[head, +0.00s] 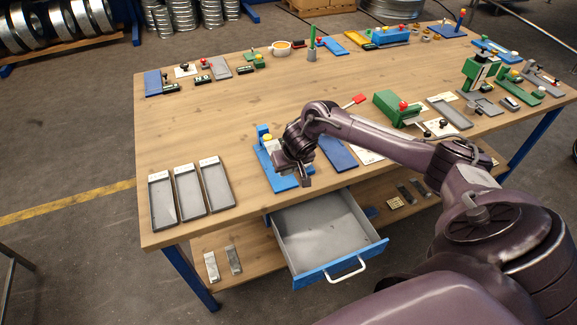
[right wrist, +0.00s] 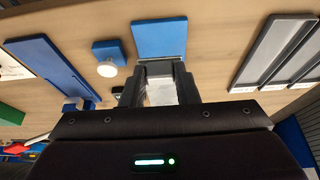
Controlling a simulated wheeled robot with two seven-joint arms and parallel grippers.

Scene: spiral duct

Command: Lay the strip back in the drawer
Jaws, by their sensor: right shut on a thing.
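My right gripper (head: 304,178) is over the front part of a blue fixture (head: 264,160) at the table's front edge. In the right wrist view its two fingers (right wrist: 160,92) are closed on a light grey strip (right wrist: 161,90); the arm hides this strip in the head view. The drawer (head: 348,268) is pulled out below the table's front edge, with a blue front and a white handle. Its grey inside looks empty. The gripper is above and behind the drawer, apart from it. My left gripper is in neither view.
Several grey trays (head: 189,190) lie on the table left of the gripper. A blue plate (head: 337,153) lies to its right, with a green device (head: 398,108) further right. Two metal strips (head: 233,259) lie on the lower shelf left of the drawer. The table's middle is mostly clear.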

